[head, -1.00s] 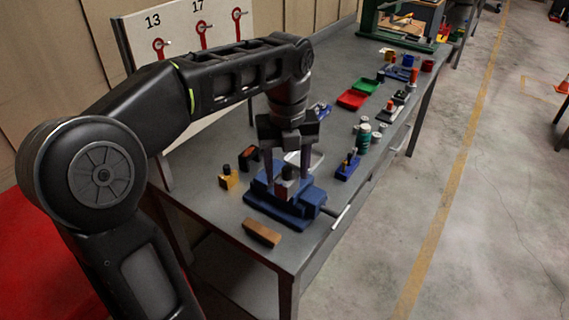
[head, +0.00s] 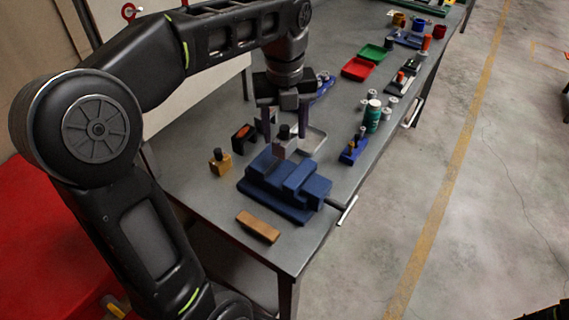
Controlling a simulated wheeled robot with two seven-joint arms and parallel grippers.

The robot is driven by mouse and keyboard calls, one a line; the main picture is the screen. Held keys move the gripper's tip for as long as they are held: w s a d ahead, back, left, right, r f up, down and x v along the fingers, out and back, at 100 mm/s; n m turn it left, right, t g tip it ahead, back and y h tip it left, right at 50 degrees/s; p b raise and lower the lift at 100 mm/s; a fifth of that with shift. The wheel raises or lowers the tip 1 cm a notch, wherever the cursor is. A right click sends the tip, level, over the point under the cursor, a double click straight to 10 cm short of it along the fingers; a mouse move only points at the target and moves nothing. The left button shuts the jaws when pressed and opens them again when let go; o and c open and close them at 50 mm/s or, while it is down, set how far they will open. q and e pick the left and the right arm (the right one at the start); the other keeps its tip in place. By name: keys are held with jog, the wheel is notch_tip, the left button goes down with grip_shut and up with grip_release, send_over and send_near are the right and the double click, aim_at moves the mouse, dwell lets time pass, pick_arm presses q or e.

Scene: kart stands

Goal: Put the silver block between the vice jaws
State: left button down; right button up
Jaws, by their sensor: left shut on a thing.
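The blue vice (head: 285,190) stands on the near part of the grey workbench. My left gripper (head: 285,133) points down above the far side of the vice and is shut on the silver block (head: 283,149), which has a dark knob on top. The block shows just past the vice's far edge, apart from the near blue jaw. Whether its underside touches the vice cannot be told.
A brown block (head: 258,227) lies in front of the vice. A yellow block with a dark knob (head: 220,162) and a black holder (head: 244,138) stand left. A blue item (head: 353,151) and a green cylinder (head: 372,116) stand right. Red (head: 361,69) and green trays lie farther back.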

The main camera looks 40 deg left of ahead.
aim_at(285, 141)
pick_arm(q)
notch_tip(285, 141, down, 4)
jog(key=shift+r, duration=0.2)
pick_arm(e)
jog(key=shift+f, duration=0.1)
pick_arm(q)
notch_tip(285, 141, down, 4)
jog(key=shift+r+p, duration=0.25)
jog(key=shift+p, duration=0.05)
jog(key=shift+f, duration=0.15)
jog(key=shift+f, duration=0.2)
jog(key=c, duration=0.5)
grip_release()
jog(key=shift+r, duration=0.2)
